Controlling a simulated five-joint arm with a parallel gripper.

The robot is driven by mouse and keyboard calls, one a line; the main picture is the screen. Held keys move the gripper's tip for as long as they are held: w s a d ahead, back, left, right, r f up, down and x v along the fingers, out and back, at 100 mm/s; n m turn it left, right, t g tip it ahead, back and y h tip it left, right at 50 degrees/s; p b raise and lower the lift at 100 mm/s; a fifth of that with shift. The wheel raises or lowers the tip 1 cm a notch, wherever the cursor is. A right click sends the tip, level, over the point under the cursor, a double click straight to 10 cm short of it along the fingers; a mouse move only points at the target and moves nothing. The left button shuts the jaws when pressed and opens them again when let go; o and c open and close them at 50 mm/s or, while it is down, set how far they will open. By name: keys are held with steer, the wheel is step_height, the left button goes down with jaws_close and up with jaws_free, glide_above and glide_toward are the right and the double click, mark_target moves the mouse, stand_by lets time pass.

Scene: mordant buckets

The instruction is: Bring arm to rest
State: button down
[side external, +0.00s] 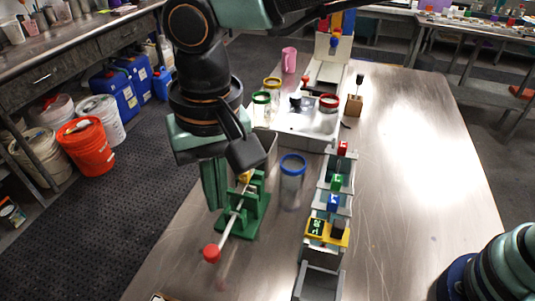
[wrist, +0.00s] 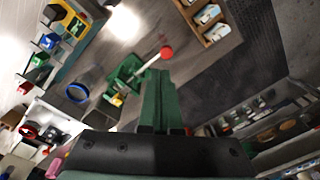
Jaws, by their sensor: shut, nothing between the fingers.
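My gripper (side external: 215,206) hangs over the left edge area of the metal table in the side view, with its green fingers pointing down and together. It is shut and empty. It shows in the wrist view (wrist: 160,74) with the two fingers side by side. In the side view it is just left of a green stand (side external: 254,208) that holds a pale rod with a red knob (side external: 211,253). The stand also shows in the wrist view (wrist: 122,78), left of the fingers. I cannot tell whether the fingers touch the stand.
A blue-rimmed clear jar (side external: 292,170) stands right of the green stand. A grey rack (side external: 319,285) with coloured blocks runs along the table. Green-, yellow- and red-rimmed jars stand near a white tray (side external: 308,122) behind. The table's right side is clear.

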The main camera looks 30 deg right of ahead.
steer(key=w+d+r+t, duration=0.1)
steer(key=w+d+r, duration=0.2)
steer(key=d, duration=0.7)
steer(key=w+d+r+t, duration=0.1)
steer(key=w+d+r, duration=0.15)
steer(key=d, duration=0.75)
steer(key=s+d+t, duration=0.1)
steer(key=s+d, duration=0.1)
steer(key=d, duration=0.7)
steer(key=s+d+f+t, duration=0.1)
steer(key=s+d+t, duration=0.1)
steer(key=d, duration=0.6)
steer(key=shift+s+d+f+h, duration=0.3)
steer(key=shift+s+d, duration=0.05)
steer(key=shift+s, duration=0.5)
